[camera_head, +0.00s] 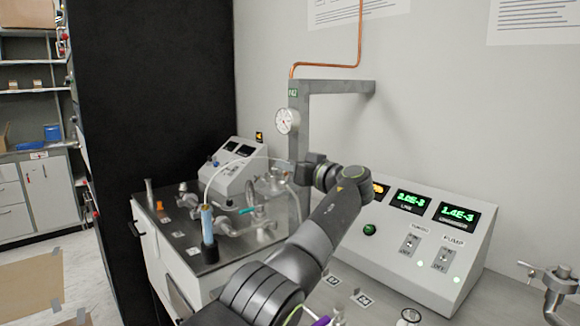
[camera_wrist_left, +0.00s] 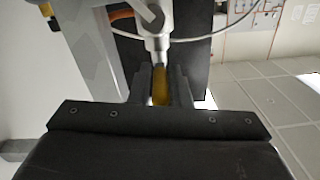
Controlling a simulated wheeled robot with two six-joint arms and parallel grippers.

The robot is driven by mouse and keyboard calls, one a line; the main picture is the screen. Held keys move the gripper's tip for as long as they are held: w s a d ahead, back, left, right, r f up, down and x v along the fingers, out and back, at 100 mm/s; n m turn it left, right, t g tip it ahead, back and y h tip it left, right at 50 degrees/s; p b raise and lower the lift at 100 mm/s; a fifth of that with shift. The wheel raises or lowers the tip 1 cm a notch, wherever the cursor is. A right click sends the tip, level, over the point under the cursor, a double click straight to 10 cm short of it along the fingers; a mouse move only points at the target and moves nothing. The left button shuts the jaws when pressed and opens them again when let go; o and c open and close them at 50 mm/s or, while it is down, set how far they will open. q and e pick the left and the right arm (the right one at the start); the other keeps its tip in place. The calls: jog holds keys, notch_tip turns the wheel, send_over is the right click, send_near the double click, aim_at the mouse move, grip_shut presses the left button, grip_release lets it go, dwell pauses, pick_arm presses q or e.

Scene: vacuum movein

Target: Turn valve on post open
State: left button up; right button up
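The grey post (camera_head: 299,120) stands by the wall with an N2 label, a gauge (camera_head: 287,121) and a copper line at its top. My left gripper (camera_head: 302,167) is at the post, below the gauge. In the left wrist view, a yellow valve handle (camera_wrist_left: 160,86) lies between my two dark fingers, which sit close on both sides of it. A pale metal valve body (camera_wrist_left: 152,22) is just beyond the fingertips. In the head view the handle is hidden by my gripper and wrist. My right gripper is not in view.
A console (camera_head: 420,245) with green displays stands right of my left arm. A grey bracket (camera_head: 340,87) joins the post to the wall.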

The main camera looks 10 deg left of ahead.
pick_arm(q)
jog(key=o, duration=0.3)
